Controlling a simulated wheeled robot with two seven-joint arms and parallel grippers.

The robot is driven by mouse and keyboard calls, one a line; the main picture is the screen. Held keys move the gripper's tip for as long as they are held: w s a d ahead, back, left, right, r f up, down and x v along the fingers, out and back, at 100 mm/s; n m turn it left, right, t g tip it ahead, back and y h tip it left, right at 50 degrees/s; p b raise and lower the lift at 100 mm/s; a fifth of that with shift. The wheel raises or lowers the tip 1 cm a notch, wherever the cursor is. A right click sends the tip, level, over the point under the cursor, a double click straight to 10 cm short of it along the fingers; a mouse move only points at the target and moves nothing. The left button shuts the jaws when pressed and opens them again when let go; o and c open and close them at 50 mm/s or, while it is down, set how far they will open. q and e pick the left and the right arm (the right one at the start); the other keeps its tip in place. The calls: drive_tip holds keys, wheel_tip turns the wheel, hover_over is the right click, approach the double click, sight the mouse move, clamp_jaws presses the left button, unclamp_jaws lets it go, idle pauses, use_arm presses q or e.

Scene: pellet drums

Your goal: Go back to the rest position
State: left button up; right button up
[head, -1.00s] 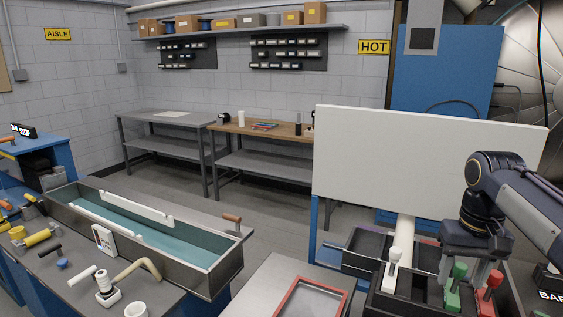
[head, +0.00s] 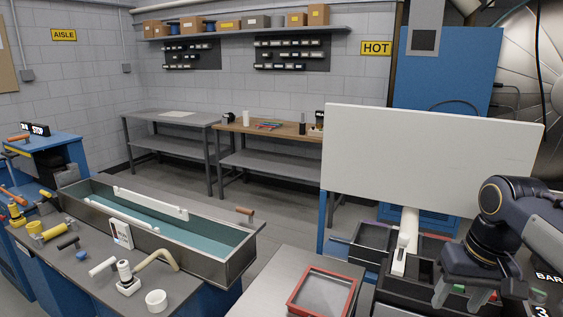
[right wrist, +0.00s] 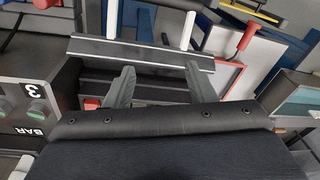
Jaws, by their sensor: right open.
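My right gripper (head: 480,293) hangs at the lower right of the head view, over the dark bins (head: 372,246). Its jaws are open, and the right wrist view shows the two grey fingers (right wrist: 160,82) spread with nothing between them. A white-handled tool (head: 398,263) stands in the bins to the left of the gripper. My left gripper is in neither view.
A white upright panel (head: 425,160) stands behind the bins. A red-rimmed tray (head: 322,292) lies on a grey table to their left. A long metal trough (head: 215,262) and several loose parts occupy the left bench. Open floor lies beyond it.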

drive_tip(key=s+a+f+t+y, duration=0.3)
drive_tip(key=s+a+f+t, duration=0.1)
drive_tip(key=s+a+f, duration=0.7)
drive_tip(key=s+a, duration=0.1)
drive_tip(key=s, duration=0.2)
drive_tip(key=shift+s+f+n, duration=0.3)
drive_tip(key=shift+s+f, duration=0.05)
